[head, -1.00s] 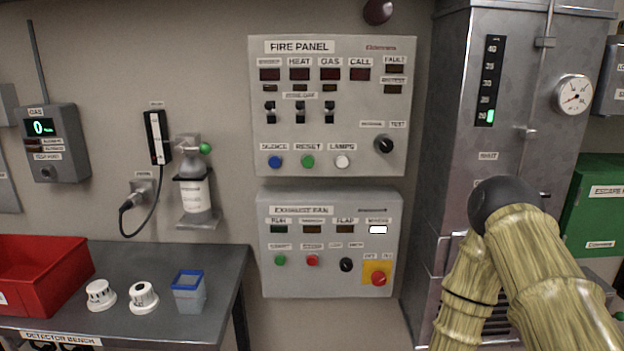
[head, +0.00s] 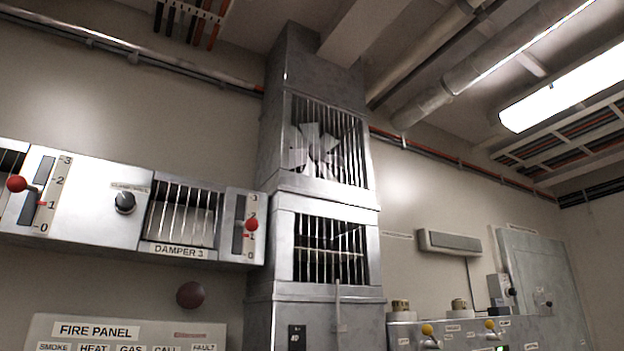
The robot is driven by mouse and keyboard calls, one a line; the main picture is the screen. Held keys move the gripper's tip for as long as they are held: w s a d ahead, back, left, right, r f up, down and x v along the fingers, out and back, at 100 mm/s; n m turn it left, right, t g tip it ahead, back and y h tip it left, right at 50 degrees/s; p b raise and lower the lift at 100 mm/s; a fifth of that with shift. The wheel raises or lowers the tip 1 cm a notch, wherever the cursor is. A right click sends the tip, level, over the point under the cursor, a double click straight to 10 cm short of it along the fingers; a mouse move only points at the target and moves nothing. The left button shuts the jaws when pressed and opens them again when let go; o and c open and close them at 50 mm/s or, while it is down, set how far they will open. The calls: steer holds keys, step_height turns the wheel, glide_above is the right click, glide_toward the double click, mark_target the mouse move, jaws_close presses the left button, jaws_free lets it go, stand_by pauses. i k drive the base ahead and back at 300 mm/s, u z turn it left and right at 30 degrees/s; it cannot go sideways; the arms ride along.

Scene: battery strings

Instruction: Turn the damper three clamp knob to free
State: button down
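The damper unit labelled DAMPER 3 (head: 179,251) is high on the wall at the left of the head view. A black round knob (head: 125,202) sits on its pale metal face, left of the barred opening (head: 182,215). A small label above the knob is too blurred to read, and I cannot tell which position the knob points to. A red-balled lever (head: 251,224) stands right of the bars on a 0 to 3 scale, between 1 and 2. My gripper is not in view.
Another red-balled lever (head: 16,184) with a 0 to 3 scale is at the far left. The metal duct (head: 325,200) with a fan behind bars stands right of the damper unit. The fire panel (head: 120,329) and a dark red dome (head: 190,295) are below.

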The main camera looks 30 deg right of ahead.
mark_target(125, 201)
steer(key=z, duration=1.1)
steer(key=k, duration=0.8)
steer(key=u, duration=0.15)
